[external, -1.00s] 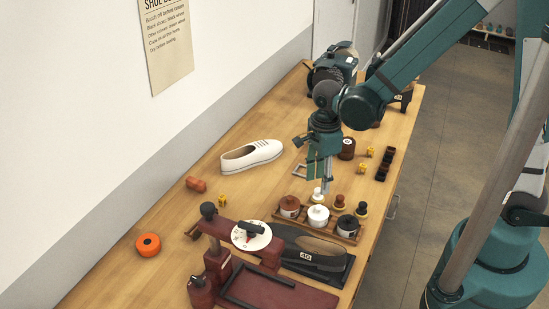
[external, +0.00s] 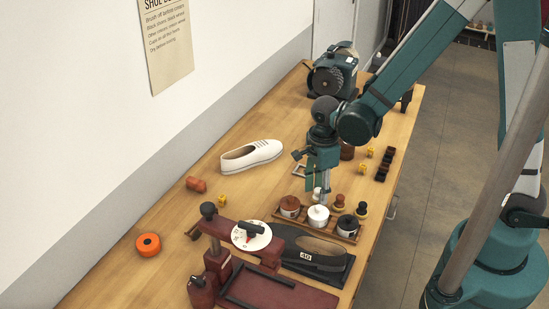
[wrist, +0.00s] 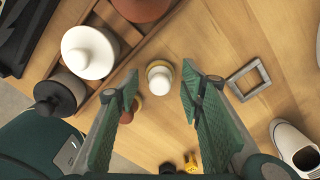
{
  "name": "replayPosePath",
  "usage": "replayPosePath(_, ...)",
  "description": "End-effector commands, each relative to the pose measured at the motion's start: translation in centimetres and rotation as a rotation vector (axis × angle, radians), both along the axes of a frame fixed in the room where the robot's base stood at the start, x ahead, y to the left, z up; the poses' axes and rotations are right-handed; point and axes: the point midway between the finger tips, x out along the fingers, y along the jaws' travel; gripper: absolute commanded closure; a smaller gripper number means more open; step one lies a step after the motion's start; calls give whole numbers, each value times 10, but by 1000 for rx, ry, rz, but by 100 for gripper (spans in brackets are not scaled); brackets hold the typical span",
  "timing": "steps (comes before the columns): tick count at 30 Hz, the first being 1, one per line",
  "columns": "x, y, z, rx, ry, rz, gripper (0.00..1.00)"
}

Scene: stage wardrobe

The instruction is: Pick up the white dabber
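The white dabber (external: 317,193) stands on the wooden bench behind the jar rack, partly hidden by my gripper in the external view. In the wrist view the white dabber (wrist: 160,76), with its yellowish collar, shows between my two fingertips. My gripper (wrist: 160,82) is open and points down, one finger on each side of the dabber in that view. No contact shows. In the external view my gripper (external: 325,196) is low over the dabber; its exact height is hard to tell.
A wooden rack (external: 276,213) holds lidded jars, including a white one (external: 318,217). A brown-topped dabber (external: 338,202) and a dark-topped dabber (external: 361,210) stand close to the right. A grey square frame (wrist: 248,79) and white shoe (external: 251,156) lie nearby. The bench's left is mostly clear.

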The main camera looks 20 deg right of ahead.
Motion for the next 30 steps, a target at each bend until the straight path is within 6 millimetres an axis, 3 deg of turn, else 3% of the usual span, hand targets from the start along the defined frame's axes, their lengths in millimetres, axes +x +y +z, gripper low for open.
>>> replayPosePath(9, 0, 0, 0, 0, 0, 0, 63)
replayPosePath(15, 0, 0, 0, 0, 0, 0, 88)
replayPosePath(27, 0, 0, 1, 0, 0, 0, 88)
replayPosePath(30, 0, 0, 4, 0, 0, 0, 94)
